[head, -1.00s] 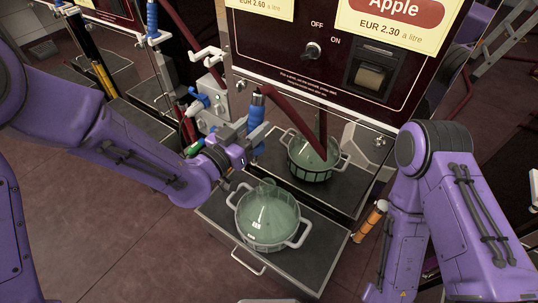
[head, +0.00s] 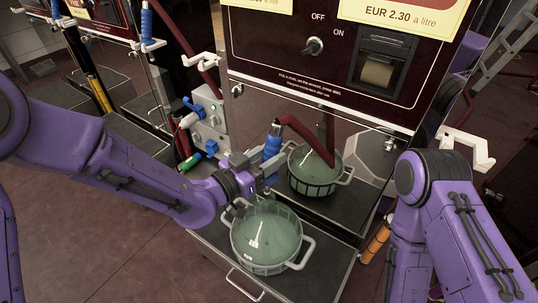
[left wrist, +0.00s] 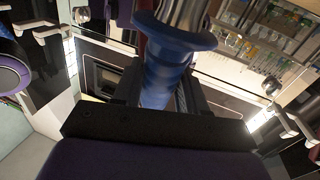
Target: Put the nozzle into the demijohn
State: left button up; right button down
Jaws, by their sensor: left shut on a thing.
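The demijohn (head: 266,242) is a squat green glass vessel in a basket with two white handles. It stands on the pump's dark tray (head: 322,262). My left gripper (head: 266,176) is shut on the blue nozzle (head: 272,142) and holds it roughly upright above the back of the demijohn. A dark red hose runs from the nozzle's top. In the left wrist view the blue nozzle grip (left wrist: 160,85) sits between the fingers (left wrist: 158,100). My right gripper is out of view.
The pump's shiny front (head: 335,55) rises close behind the tray. A second green vessel (head: 313,172) there looks like a reflection. A grey valve box (head: 209,122) and white hook (head: 202,62) are left of it. An orange cylinder (head: 375,243) is near my right arm.

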aim_at(267, 180)
pick_arm(q)
jog(key=shift+s+a+r, duration=0.1)
jog(key=shift+s+a, duration=0.05)
jog(key=shift+a, duration=0.05)
dwell(0.5)
jog(key=shift+f+b, duration=3.45)
jog(key=shift+f, duration=0.6)
jog(key=o, duration=1.2)
jog(key=shift+r, duration=0.15)
jog(key=shift+o, duration=0.2)
jog(key=shift+s, duration=0.1)
jog(key=p+v, duration=0.1)
jog(key=v, duration=0.9)
jog(key=shift+s+a, duration=0.15)
jog(key=shift+a, duration=0.05)
